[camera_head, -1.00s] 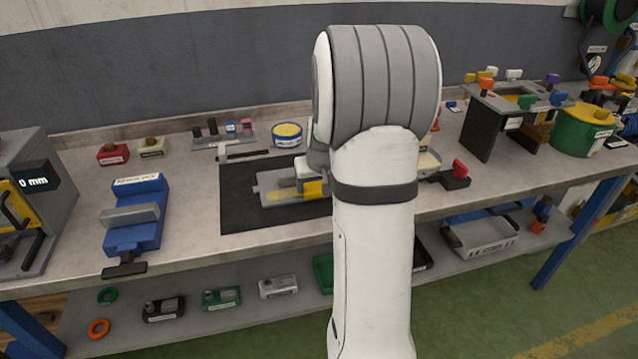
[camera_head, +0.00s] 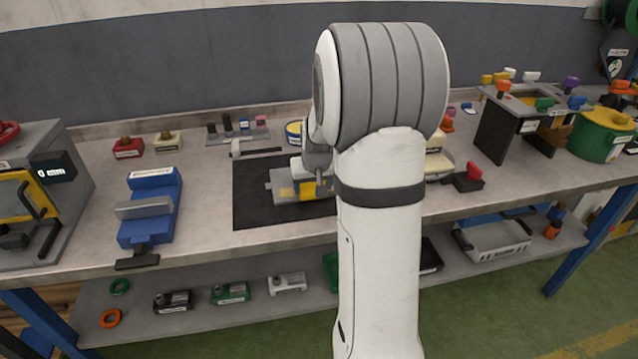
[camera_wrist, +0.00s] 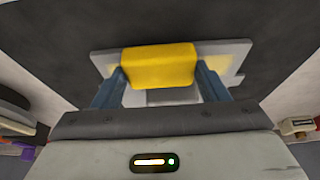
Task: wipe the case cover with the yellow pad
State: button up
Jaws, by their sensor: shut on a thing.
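The case cover (camera_head: 274,187) is a flat grey plate lying on the black mat (camera_head: 245,213). In the wrist view, the cover (camera_wrist: 243,50) shows behind and beside the yellow pad (camera_wrist: 160,65), with pale yellowish patches on both sides. My gripper (camera_wrist: 160,78) is shut on the pad, one blue-grey finger at each end. The pad is over the cover and looks to be on it; the contact line is hidden. In the head view, the pad (camera_head: 308,190) shows small beneath my wrist, and my arm hides the cover's right part.
A blue vise (camera_head: 150,215) stands left of the mat. A rack with small pegs (camera_head: 235,133) and a yellow-topped tin (camera_head: 294,130) are behind it. A red-knobbed black block (camera_head: 470,178) and a dark stand (camera_head: 487,130) are at right. Bench between vise and mat is clear.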

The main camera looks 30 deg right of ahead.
aim_at(297, 198)
jog(key=shift+w+a+f, duration=0.1)
jog(key=shift+a, duration=0.55)
jog(key=shift+w+a+r, duration=0.1)
jog(key=shift+w+a, duration=0.2)
jog(key=shift+a, duration=0.45)
jog(key=shift+w+a+r, duration=0.1)
jog(key=shift+w+a, duration=0.2)
jog(key=shift+a, duration=0.45)
jog(key=shift+w+a+f+b, duration=0.1)
jog(key=shift+w+a+b, duration=0.15)
jog(key=shift+a, duration=0.5)
jog(key=shift+w+a+b, duration=0.1)
jog(key=shift+a+b, duration=0.1)
jog(key=shift+a, duration=0.55)
jog(key=shift+d, duration=0.1)
jog(key=shift+s+d+f, duration=0.1)
jog(key=shift+s+d, duration=0.15)
jog(key=shift+d, duration=0.5)
jog(key=shift+s+d+f, duration=0.1)
jog(key=shift+s+d, duration=0.15)
jog(key=shift+d, duration=0.45)
